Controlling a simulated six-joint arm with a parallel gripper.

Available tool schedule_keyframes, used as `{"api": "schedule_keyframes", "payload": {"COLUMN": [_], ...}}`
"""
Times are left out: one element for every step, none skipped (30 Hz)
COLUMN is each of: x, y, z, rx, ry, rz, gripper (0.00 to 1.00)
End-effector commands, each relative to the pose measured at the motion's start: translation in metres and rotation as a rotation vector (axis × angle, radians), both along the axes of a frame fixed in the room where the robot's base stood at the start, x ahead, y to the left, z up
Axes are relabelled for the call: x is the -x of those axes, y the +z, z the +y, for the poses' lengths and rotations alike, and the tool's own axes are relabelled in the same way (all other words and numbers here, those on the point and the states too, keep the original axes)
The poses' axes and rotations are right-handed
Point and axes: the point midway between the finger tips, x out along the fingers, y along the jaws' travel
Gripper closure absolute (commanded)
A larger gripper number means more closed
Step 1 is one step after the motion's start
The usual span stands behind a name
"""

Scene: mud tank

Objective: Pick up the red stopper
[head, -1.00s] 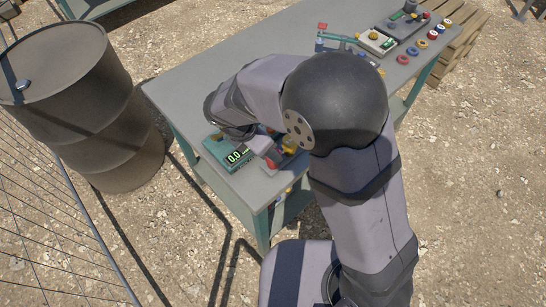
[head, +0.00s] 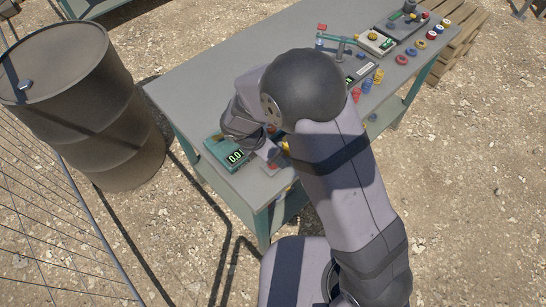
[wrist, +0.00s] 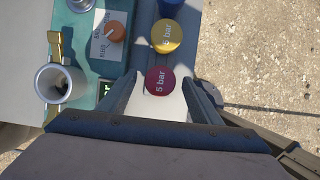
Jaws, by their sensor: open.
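The red stopper (wrist: 159,80), marked "5 bar", shows in the wrist view from above, its round top between the fingertips of my gripper (wrist: 164,82). The gripper is open, with one finger on each side and a gap at least on the right; I cannot tell how far the tips are above or beside it. A yellow stopper (wrist: 167,37), marked "6 bar", stands just beyond it, and a blue one (wrist: 171,5) is at the top edge. In the head view, my wrist is at the table's near end, largely hiding the stoppers.
A teal device (head: 222,149) with a green display stands left of my gripper. The wrist view shows its orange knob (wrist: 116,32) and a metal cup (wrist: 57,83) with a brass fitting. The table's edge is close on the right. A rusty barrel (head: 85,110) stands left of the table.

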Motion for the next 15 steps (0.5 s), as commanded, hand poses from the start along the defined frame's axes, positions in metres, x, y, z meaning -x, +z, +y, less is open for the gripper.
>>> {"api": "schedule_keyframes", "payload": {"x": [-0.0002, -0.0002, -0.0001, -0.0001, -0.0001, -0.0001, -0.0001, -0.0001, -0.0001, -0.0001, -0.0001, -0.0001, -0.0001, -0.0001, -0.0001], "y": [0.0001, 0.0001, 0.0001, 0.0002, 0.0002, 0.0002, 0.0003, 0.0003, 0.0003, 0.0003, 0.0005, 0.0005, 0.0005, 0.0005, 0.0005], "z": [0.0001, 0.0001, 0.0, 0.0001, 0.0001, 0.0001, 0.0001, 0.0001, 0.0001, 0.0001, 0.0001, 0.0001, 0.0001, 0.0001, 0.0001], "rx": [0.0, 0.0, 0.0, 0.0, 0.0, 0.0, 0.0, 0.0, 0.0, 0.0, -0.001, -0.001, -0.001, -0.001, -0.001], "ry": [0.0, 0.0, 0.0, 0.0, 0.0, 0.0, 0.0, 0.0, 0.0, 0.0, 0.0, 0.0, 0.0, 0.0, 0.0], "rz": [0.0, 0.0, 0.0, 0.0, 0.0, 0.0, 0.0, 0.0, 0.0, 0.0, -0.001, -0.001, -0.001, -0.001, -0.001], "gripper": [0.42, 0.42, 0.44, 0.51, 0.58, 0.68, 0.75, 0.82, 0.87, 0.87, 0.87, 0.87, 0.87, 0.87, 0.87]}}
